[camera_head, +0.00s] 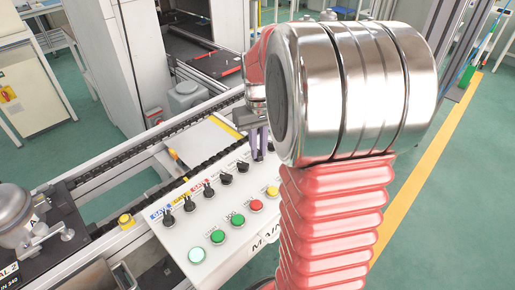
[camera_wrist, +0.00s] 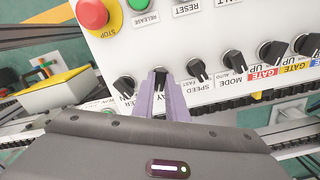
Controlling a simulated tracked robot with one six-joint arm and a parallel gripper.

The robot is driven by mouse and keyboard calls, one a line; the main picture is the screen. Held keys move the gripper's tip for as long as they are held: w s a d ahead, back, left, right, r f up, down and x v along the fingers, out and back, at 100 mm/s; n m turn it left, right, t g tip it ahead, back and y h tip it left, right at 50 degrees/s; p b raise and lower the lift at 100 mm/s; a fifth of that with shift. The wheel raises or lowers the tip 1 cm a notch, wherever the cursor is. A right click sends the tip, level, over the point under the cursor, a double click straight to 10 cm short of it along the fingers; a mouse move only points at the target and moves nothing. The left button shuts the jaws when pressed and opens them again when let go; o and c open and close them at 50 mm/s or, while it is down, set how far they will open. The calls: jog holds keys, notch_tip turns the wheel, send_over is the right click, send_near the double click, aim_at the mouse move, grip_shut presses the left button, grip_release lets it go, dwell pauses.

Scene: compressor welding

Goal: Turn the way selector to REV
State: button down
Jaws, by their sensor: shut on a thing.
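The way selector (camera_wrist: 160,77) is a black rotary knob on the white control panel (camera_wrist: 215,35). In the wrist view it sits between the tips of my gripper's purple fingers (camera_wrist: 163,92), which are shut on it. The handle looks roughly in line with the fingers. Its label shows upside down and is partly covered, with only the end letters readable; I cannot read a REV mark. In the head view my gripper (camera_head: 259,144) reaches down to the far end of the knob row, and the selector there is mostly hidden by the fingers.
A speed knob (camera_wrist: 198,70) and another black knob (camera_wrist: 124,86) flank the selector closely. A red stop button (camera_wrist: 92,13) and a green release button (camera_wrist: 138,4) sit on the same panel. A conveyor rail (camera_head: 130,168) runs behind the panel.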

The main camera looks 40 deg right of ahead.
jog(key=shift+a, duration=0.2)
jog(key=shift+d, duration=0.1)
jog(key=shift+n, duration=0.4)
jog(key=n, duration=0.4)
jog(key=shift+d, duration=0.1)
jog(key=shift+n, duration=2)
